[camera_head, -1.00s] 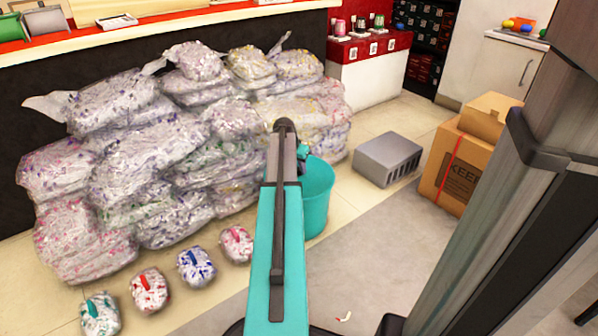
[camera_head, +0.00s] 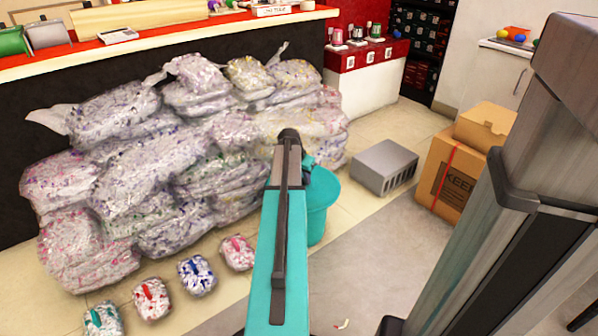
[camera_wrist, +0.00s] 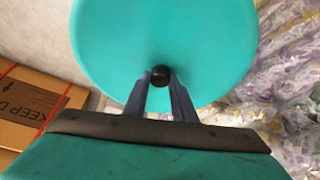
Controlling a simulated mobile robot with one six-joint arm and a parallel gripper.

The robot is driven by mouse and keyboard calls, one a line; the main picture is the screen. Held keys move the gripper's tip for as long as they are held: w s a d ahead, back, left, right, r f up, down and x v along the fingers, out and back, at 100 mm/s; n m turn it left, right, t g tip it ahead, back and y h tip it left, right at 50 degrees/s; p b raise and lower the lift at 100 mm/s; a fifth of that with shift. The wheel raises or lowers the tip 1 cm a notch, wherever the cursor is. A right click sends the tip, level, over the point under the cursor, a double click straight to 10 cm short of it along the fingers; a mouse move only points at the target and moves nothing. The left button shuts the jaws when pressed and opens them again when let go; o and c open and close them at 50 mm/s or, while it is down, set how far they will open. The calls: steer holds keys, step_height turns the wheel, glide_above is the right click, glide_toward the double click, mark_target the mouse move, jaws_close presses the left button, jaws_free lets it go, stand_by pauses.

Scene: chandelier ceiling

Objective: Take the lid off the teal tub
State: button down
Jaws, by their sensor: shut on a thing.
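The teal lid (camera_wrist: 165,35) is a round disc with a black knob (camera_wrist: 161,75) in the wrist view. My gripper (camera_wrist: 161,84) has its two fingers closed on either side of that knob. In the head view the teal tub (camera_head: 317,228) stands on the floor, partly behind my teal arm. The lid's edge (camera_head: 328,188) shows there above the tub and sticks out wider than the tub's body. It looks raised or tilted, but I cannot tell how big any gap is. My gripper and the knob are mostly hidden by my arm in the head view.
Stacked bags of shreds (camera_head: 150,170) stand left of the tub, with several small packets (camera_head: 197,275) on the floor before them. A grey vented box (camera_head: 385,167) and cardboard boxes (camera_head: 455,175) stand to the right. Grey floor (camera_head: 400,260) at front right is mostly clear.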

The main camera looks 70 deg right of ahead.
steer(key=r+p, duration=0.1)
steer(key=p, duration=0.2)
glide_above(316, 203)
steer(key=shift+a, duration=0.1)
steer(key=shift+s, duration=0.1)
stand_by(0.6)
